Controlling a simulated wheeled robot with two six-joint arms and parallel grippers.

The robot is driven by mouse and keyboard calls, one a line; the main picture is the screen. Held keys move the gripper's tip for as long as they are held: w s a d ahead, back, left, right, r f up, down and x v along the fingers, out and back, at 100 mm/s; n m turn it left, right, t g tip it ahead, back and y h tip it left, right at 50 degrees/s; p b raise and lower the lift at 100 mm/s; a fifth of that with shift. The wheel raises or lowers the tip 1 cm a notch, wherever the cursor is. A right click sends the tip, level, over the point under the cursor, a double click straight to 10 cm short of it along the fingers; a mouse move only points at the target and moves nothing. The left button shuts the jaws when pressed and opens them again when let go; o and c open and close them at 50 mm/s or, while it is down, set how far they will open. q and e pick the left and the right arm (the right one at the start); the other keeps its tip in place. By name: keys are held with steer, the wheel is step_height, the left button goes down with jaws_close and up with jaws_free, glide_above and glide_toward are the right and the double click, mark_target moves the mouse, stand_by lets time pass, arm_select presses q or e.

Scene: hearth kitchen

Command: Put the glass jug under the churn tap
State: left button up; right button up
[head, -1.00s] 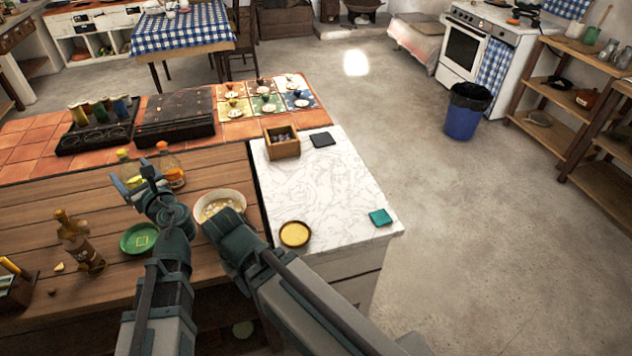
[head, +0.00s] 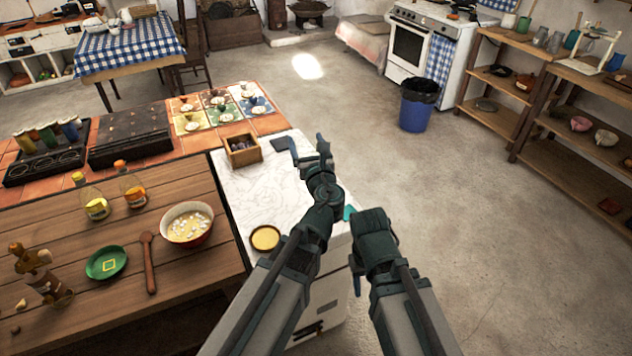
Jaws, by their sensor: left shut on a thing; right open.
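My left gripper (head: 309,150) is above the far right part of the white marble worktop (head: 262,195). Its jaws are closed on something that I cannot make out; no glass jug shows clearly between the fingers. My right gripper (head: 374,222) is open, low and to the right, beyond the worktop's right edge; its fingertips are hard to see. Small glass-like vessels (head: 548,41) stand on the top shelf at the far right; I cannot tell whether one is the jug. I cannot identify a churn or its tap in this view.
A bowl (head: 188,224), wooden spoon (head: 149,262) and bottles are on the wooden counter. A blue bin (head: 417,104) stands on open floor before the shelves (head: 560,140).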

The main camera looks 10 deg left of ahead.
arm_select(q)
steer(key=shift+d+f+b, duration=0.45)
steer(key=shift+f+b, duration=0.4)
steer(key=s+a+f+b, duration=0.1)
steer(key=a+f+b, duration=0.1)
steer(key=f+b, duration=0.6)
steer(key=s+a+f+h+b, duration=0.1)
steer(key=a+f+b, duration=0.2)
steer(key=f+b, duration=0.5)
steer(key=shift+s+a+f+m, duration=0.15)
steer(key=shift+s+f+m, duration=0.05)
steer(key=shift+f+m, duration=0.1)
arm_select(e)
step_height(320, 180, down, 18)
steer(key=shift+d, duration=0.4)
arm_select(q)
steer(key=shift+r, duration=0.1)
